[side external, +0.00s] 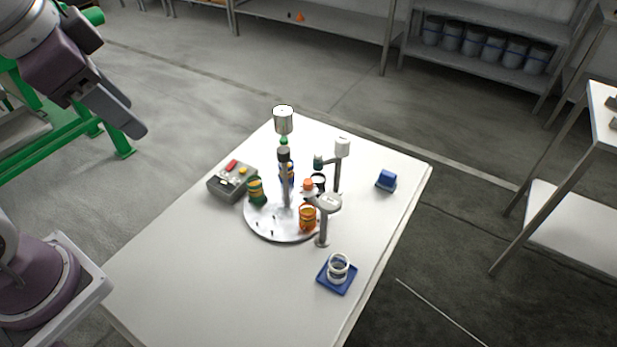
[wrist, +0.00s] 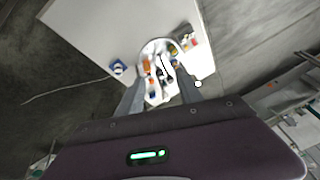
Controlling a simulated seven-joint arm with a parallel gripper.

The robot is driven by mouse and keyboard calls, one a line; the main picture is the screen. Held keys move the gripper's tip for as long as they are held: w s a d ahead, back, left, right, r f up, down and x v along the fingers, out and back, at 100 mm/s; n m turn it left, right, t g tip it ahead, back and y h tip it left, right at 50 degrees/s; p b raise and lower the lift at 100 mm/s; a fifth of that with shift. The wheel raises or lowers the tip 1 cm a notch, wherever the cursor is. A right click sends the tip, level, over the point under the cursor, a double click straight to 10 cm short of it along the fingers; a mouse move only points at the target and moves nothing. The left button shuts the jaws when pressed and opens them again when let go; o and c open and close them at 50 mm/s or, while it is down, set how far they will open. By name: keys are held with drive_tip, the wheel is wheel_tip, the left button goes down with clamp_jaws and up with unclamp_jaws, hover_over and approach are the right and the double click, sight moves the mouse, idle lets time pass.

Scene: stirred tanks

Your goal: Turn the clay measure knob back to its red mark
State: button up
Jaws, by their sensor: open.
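A clay-orange knob (side external: 308,185) sits at the left end of a grey-topped measure (side external: 329,202) on a post, beside the round plate (side external: 262,232). The knob is small here, and I cannot make out a red mark or its angle. In the wrist view the round plate and its fittings (wrist: 160,62) are small and far off between my fingers. My gripper (side external: 122,112) is open and empty, high at the upper left and well apart from the knob. Its two fingers also show in the wrist view (wrist: 160,92).
Two other measures, one silver (side external: 283,121) and one white-topped (side external: 342,147), stand around the plate with colored cups. A grey button box (side external: 232,182) is left of it. A blue tray (side external: 337,287) with white rings and a blue block (side external: 386,180) are near. The table front is clear.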

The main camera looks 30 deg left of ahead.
drive_tip(key=w+d+f+m+g, duration=0.25)
drive_tip(key=w+m, duration=0.35)
drive_tip(key=w, duration=0.5)
drive_tip(key=m+g, duration=0.2)
drive_tip(key=m, duration=0.9)
hover_over(308, 182)
wheel_tip(308, 182, down, 18)
drive_tip(key=shift+a+f, duration=0.15)
drive_tip(key=shift+f, duration=0.1)
wheel_tip(308, 182, down, 7)
drive_tip(key=shift+f, duration=0.55)
clamp_jaws()
